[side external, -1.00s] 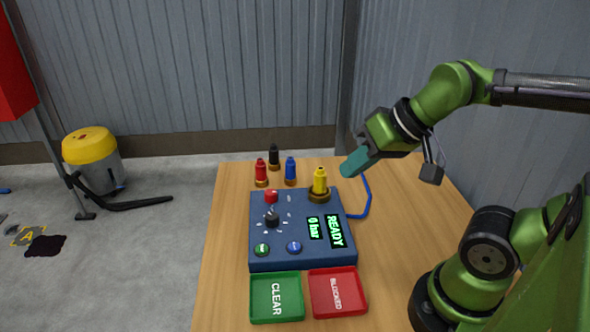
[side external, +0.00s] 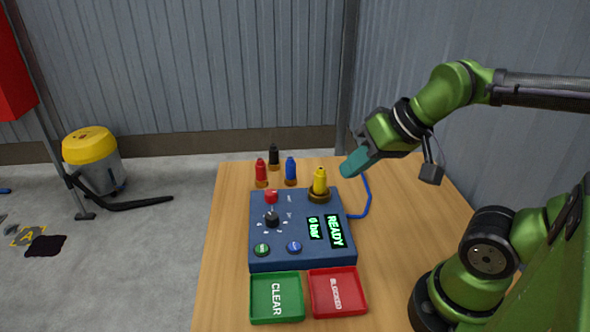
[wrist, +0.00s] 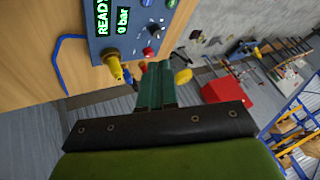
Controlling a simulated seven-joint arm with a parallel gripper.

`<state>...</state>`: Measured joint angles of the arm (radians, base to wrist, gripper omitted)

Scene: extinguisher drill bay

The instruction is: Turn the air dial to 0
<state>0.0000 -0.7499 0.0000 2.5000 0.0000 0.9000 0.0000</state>
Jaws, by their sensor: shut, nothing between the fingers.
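The air dial (side external: 271,218) is a black knob on the top of the blue control box (side external: 300,258), with small white marks around it. The mark its pointer faces is too small to read. The box's display (side external: 334,231) reads READY, and the one beside it (side external: 314,228) reads 0 bar. The dial also shows in the wrist view (wrist: 148,52). My gripper (side external: 348,172) is shut and empty, in the air beyond the right back corner of the box, apart from the dial. Its teal fingers show in the wrist view (wrist: 155,72).
A yellow nozzle (side external: 320,181) stands at the box's back right corner. Red (side external: 261,170), blue (side external: 290,169) and black (side external: 273,155) ones stand behind the box. Green (side external: 276,317) and red (side external: 338,311) trays lie in front.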

